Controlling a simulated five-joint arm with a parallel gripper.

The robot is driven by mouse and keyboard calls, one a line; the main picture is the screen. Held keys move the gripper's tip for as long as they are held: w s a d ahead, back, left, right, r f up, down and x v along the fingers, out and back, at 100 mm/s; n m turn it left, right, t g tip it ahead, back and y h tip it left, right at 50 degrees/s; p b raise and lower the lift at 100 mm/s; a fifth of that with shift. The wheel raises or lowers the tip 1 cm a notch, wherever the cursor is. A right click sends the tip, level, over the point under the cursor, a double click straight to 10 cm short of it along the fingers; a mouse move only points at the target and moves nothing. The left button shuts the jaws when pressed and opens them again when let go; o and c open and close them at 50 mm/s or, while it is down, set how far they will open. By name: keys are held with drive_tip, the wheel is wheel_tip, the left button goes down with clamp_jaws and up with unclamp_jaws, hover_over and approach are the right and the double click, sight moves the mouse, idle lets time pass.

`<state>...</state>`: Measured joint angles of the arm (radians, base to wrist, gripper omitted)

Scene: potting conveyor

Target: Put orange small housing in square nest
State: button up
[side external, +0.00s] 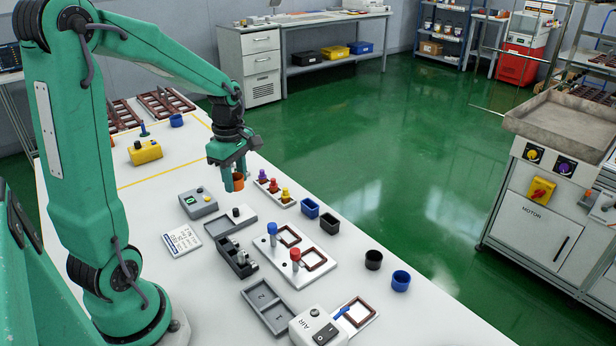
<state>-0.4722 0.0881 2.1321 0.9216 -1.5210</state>
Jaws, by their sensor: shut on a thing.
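My gripper (233,183) is shut on the orange small housing (238,183), a small orange cup partly hidden by the green fingers. It holds the housing above the white table, near its far right edge. Brown-red square frames that look like nests lie to the right and nearer the camera. One nest (279,242) is beside a blue-topped post, and another (323,264) is beside a red-topped post, both on one pale plate. A third brown frame (369,307) lies near the AIR box. I cannot tell which frame is the task's square nest.
Blue and black square cups (310,208) (329,224) and round cups (373,260) (400,281) stand along the right edge. Coloured knobs (274,187) stand just right of my gripper. A grey tray (268,305), a dark bin (238,262) and a grey box (198,203) crowd the middle.

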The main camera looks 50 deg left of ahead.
drive_tip(key=w+d+r+m, duration=0.2)
drive_tip(key=w+d+m, duration=0.2)
drive_tip(key=d+m, duration=0.4)
drive_tip(key=w+d+r+m, duration=0.3)
drive_tip(key=w+d+m, duration=0.2)
drive_tip(key=m, duration=0.9)
drive_tip(key=d, duration=0.2)
drive_tip(key=shift+w+d+m, duration=0.25)
drive_tip(key=shift+d+m, duration=0.15)
hover_over(312, 260)
wheel_tip(312, 260, down, 10)
drive_tip(key=shift+f, duration=0.1)
drive_tip(key=shift+f, duration=3.2)
drive_tip(key=shift+f, duration=0.7)
